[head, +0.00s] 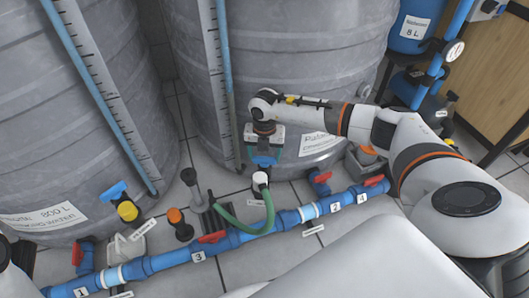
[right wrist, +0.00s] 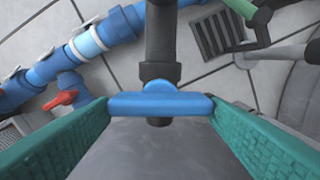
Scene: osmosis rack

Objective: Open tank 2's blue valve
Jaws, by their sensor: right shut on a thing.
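The blue valve handle (right wrist: 160,104) lies between the two green finger pads of my right gripper in the right wrist view, one end at each pad. The handle sits crosswise to the dark grey pipe (right wrist: 162,45). In the head view my right gripper (head: 264,160) is at the front foot of the right-hand grey tank (head: 290,65), just above a white-topped fitting. It is shut on the handle, which it mostly hides there. My left gripper is not in view.
A blue pipe (head: 261,233) with red-handled valves (head: 212,237) and number tags runs along the floor. A green hose (head: 242,227) arches near my right gripper. Another blue handle (head: 110,190) is at the left tank (head: 75,100). A floor drain grate (right wrist: 215,35) shows in the wrist view.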

